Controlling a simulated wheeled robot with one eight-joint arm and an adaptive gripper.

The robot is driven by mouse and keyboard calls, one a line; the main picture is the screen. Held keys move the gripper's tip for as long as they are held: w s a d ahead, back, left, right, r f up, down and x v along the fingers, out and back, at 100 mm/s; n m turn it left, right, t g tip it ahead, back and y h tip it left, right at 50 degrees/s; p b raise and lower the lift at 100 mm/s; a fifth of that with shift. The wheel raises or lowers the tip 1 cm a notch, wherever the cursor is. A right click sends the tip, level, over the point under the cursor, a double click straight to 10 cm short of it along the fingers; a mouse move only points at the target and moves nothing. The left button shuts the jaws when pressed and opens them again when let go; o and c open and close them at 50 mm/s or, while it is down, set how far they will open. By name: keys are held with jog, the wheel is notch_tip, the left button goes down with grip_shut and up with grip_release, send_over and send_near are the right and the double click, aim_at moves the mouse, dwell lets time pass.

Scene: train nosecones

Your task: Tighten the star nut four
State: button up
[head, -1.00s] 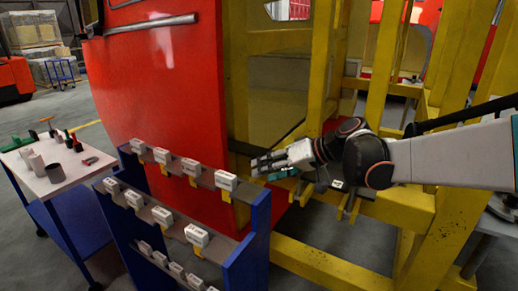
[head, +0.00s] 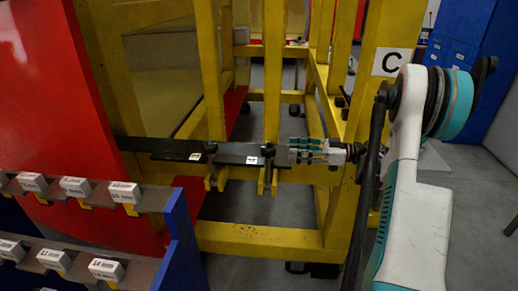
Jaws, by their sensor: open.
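A dark flat bar (head: 225,156) lies level across the yellow frame and bears two small white tags. The right tag (head: 252,160) seems to read 4, but it is too small to be sure. A dark star nut (head: 268,150) stands beside that tag on a clamp. Another dark nut (head: 210,148) stands further left, beside the other tag (head: 195,157). My gripper (head: 295,151) is open and empty, lying level and pointing left. It is just right of the right nut and close to the bar's right end; whether it touches anything cannot be told.
Yellow posts and beams (head: 275,70) stand close around the gripper. A post with a C sign (head: 391,62) is behind my arm. A rack (head: 170,222) with white boxes is at lower left, beside a red panel (head: 40,90).

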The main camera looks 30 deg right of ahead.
aim_at(268, 153)
jog(key=b+x, duration=0.3)
jog(key=x, duration=1)
jog(key=shift+w+a+b, duration=0.25)
jog(key=shift+a+b, duration=0.05)
jog(key=shift+b, duration=0.1)
jog(key=c, duration=1)
